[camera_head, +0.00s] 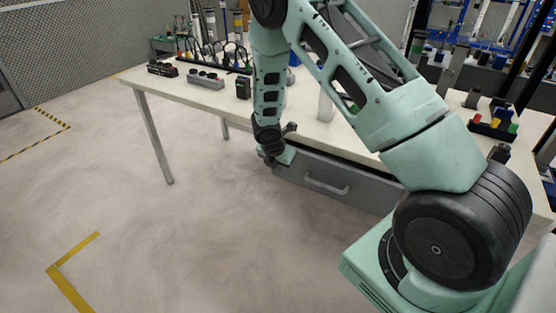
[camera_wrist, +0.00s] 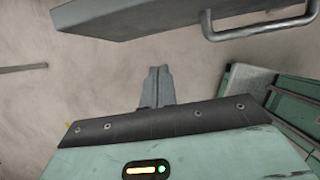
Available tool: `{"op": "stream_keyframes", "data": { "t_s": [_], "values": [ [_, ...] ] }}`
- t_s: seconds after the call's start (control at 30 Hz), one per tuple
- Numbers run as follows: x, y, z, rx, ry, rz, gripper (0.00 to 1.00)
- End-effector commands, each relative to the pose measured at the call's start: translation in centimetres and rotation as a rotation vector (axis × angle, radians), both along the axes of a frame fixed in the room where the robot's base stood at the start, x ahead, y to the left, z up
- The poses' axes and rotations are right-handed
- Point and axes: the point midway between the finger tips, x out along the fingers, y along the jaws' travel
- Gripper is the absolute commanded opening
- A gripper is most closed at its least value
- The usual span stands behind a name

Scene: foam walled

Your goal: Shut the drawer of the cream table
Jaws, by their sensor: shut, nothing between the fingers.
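The cream table (camera_head: 222,98) stands across the middle of the head view. Its grey drawer (camera_head: 375,193) hangs under the top, with a bar handle (camera_head: 327,188) on its front. A dark gap shows above the drawer front, which looks to stand out somewhat from the table; how far is hard to tell. My gripper (camera_head: 281,158) is at the left end of the drawer front. In the wrist view, my gripper's fingers (camera_wrist: 158,70) are together and empty, pointing toward the drawer front (camera_wrist: 140,16). Floor shows between them; contact is not visible. The handle (camera_wrist: 258,32) is to their right.
Dark and grey blocks (camera_head: 205,79) and a black rack (camera_head: 215,58) stand on the tabletop's left part. A tray with coloured pieces (camera_head: 493,127) is at the right. A table leg (camera_head: 154,137) stands at left. The floor left of the table is clear.

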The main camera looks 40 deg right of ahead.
Motion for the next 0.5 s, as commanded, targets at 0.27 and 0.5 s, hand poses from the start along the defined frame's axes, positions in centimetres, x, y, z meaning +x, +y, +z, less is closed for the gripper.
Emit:
{"op": "stream_keyframes", "data": {
  "t_s": [0.27, 0.5],
  "values": [
    [1.2, -3.2, -1.9, 0.000, -0.001, -0.004, 0.00],
    [1.8, -4.5, -2.0, 0.000, 0.000, -0.001, 0.00]
  ]
}}
